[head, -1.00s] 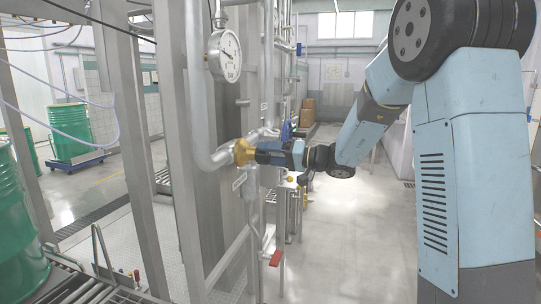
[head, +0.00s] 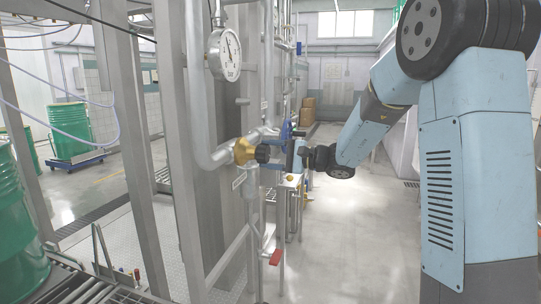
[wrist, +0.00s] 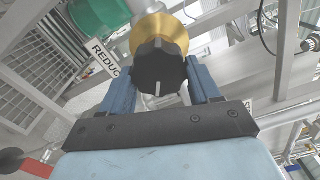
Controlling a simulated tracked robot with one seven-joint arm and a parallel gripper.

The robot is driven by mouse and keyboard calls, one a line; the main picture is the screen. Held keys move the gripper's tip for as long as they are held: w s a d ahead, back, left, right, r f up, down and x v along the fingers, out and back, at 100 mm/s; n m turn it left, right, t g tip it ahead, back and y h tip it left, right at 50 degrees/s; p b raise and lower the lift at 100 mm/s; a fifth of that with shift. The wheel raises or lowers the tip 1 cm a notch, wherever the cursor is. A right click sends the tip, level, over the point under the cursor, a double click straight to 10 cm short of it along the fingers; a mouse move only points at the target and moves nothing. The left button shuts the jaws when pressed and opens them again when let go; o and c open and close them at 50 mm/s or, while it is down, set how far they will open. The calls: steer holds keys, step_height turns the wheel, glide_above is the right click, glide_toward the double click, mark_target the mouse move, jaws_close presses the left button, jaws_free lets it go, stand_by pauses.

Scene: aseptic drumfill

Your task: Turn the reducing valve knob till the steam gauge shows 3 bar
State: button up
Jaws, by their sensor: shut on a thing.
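The black reducing valve knob (head: 262,153) sits on a brass valve body (head: 243,151) on the pipework; in the wrist view the knob (wrist: 158,68) shows a white line at its near edge. In the wrist view my gripper (wrist: 161,84) is shut on the knob, one finger at each side. The round white steam gauge (head: 229,53) hangs above the valve; its needle points up, slightly left. Its figures are too small to read.
A grey vertical pipe (head: 197,90) and steel frame posts stand left of the valve. A red-handled valve (head: 275,258) is below. Green drums (head: 73,130) stand at the left. The floor to the right is clear.

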steer(key=m, duration=0.5)
steer(key=shift+f, duration=0.2)
steer(key=shift+m, duration=0.7)
steer(key=shift+f, duration=0.15)
steer(key=o, duration=0.8)
steer(key=shift+o, duration=1.3)
steer(key=v, duration=1.3)
steer(key=shift+d, duration=0.35)
steer(key=shift+s, duration=0.1)
